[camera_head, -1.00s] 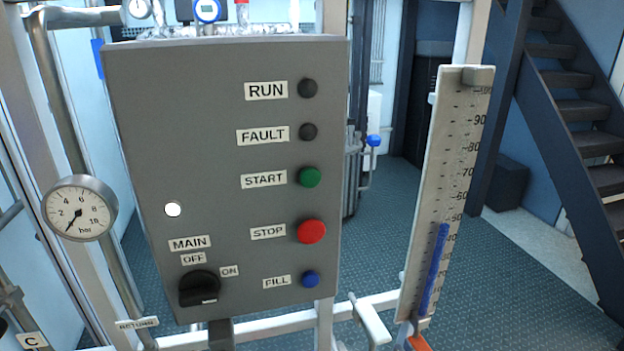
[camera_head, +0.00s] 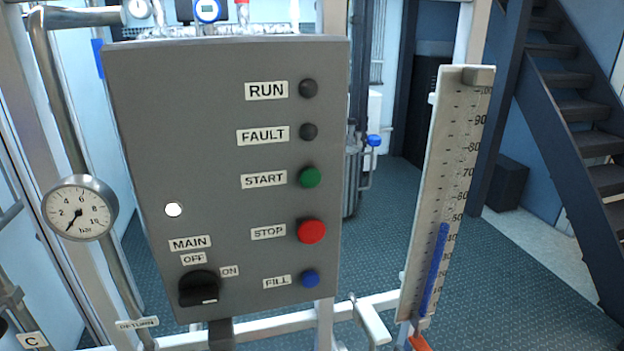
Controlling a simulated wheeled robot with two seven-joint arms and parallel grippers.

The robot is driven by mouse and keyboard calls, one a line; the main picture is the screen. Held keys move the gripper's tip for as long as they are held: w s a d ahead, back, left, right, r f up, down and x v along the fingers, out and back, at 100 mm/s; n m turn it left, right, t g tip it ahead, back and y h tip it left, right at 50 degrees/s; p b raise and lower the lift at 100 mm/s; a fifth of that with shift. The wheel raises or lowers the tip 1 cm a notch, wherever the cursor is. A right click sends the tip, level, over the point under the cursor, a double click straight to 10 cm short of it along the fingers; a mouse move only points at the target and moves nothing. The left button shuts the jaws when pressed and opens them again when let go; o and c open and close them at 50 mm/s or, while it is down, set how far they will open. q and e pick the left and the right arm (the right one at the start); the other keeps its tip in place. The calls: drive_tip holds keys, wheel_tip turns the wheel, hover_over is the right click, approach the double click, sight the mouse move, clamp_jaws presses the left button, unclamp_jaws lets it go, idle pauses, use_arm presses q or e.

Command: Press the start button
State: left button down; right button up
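The green start button (camera_head: 310,177) is on the right half of a grey control panel (camera_head: 150,130), beside its START label (camera_head: 264,180). The red stop button (camera_head: 311,231) is below it and the blue fill button (camera_head: 310,279) is lowest. The dark RUN lamp (camera_head: 308,88) and dark FAULT lamp (camera_head: 308,131) are above it. Neither of my grippers is in view.
A pressure gauge (camera_head: 80,208) stands left of the panel. A sight-level scale (camera_head: 447,190) with a blue column stands to the right. A metal rail and lever (camera_head: 372,322) run below. Stairs (camera_head: 580,110) are at the far right. The space before the panel looks clear.

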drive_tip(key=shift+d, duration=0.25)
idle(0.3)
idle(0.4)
